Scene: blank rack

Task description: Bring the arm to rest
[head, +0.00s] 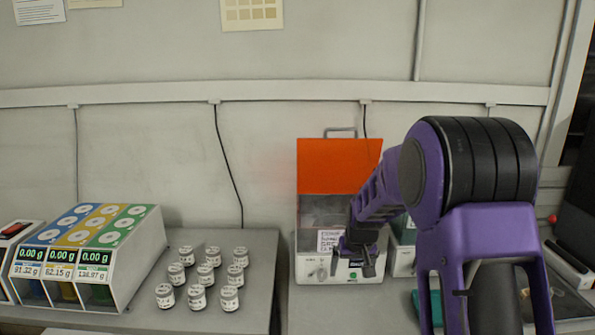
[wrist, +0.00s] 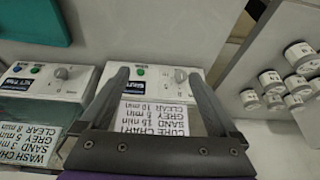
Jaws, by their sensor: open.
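My purple and black arm comes in from the right in the head view. My gripper (head: 356,258) is in front of the white box with the raised orange lid (head: 340,166). In the wrist view my gripper (wrist: 160,75) has its two dark fingers spread apart with nothing between them. Behind and below the fingers is the white box's front (wrist: 158,82), with a knob, a green button and a cure chart label (wrist: 150,117). I cannot tell whether the fingers touch the box.
Several small white jars (head: 202,276) stand on the left table (head: 245,260). A dispenser with blue, yellow and green sections (head: 90,255) is at the far left. A second white unit with a wash chart (wrist: 30,143) stands beside the box, partly behind my arm in the head view.

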